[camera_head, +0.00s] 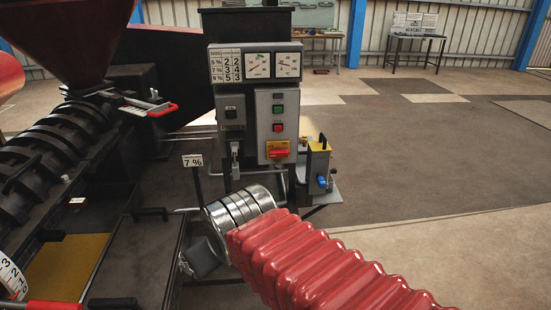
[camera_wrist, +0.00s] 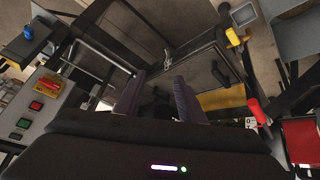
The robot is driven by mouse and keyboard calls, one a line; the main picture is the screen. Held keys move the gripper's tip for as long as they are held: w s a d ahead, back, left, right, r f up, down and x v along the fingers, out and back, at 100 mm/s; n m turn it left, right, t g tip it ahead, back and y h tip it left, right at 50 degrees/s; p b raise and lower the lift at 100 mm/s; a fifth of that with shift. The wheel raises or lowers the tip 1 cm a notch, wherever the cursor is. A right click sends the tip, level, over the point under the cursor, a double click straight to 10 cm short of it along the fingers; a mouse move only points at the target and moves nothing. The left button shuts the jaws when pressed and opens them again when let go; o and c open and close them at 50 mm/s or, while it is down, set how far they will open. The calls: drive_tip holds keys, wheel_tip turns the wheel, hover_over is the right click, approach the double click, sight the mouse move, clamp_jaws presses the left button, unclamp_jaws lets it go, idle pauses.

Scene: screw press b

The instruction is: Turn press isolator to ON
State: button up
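The press isolator is a red handle (camera_head: 279,153) on a yellow plate (camera_head: 277,145), low on the light grey control panel (camera_head: 263,108). The handle lies horizontal in the head view; its marking is too small to read. The wrist view shows the red handle (camera_wrist: 49,86) at the left, tilted with the panel. My gripper (camera_wrist: 160,78) is open, its two dark fingers apart with nothing clearly held between them. The handle is well to the left of the fingers, not touching them. In the head view my red sleeved arm reaches in from lower right; the fingertips are not clearly visible.
Green (camera_head: 278,109) and red (camera_head: 278,127) buttons sit above the isolator. The black screw press (camera_head: 60,140) fills the left. Open floor lies right.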

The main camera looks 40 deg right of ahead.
drive_tip(key=w+d+n+t+h, duration=0.3)
drive_tip(key=w+d, duration=0.9)
drive_tip(key=d, duration=0.1)
drive_tip(key=n+t, duration=0.8)
drive_tip(key=n, duration=0.4)
approach(276, 156)
drive_tip(key=d+v, duration=0.1)
drive_tip(key=v, duration=0.3)
drive_tip(key=shift+s+a+r, duration=0.1)
drive_tip(key=shift+s+a, duration=0.2)
drive_tip(key=shift+a, duration=0.2)
drive_tip(key=x, duration=1.3)
drive_tip(key=shift+w, duration=0.45)
drive_tip(key=shift+c, duration=0.4)
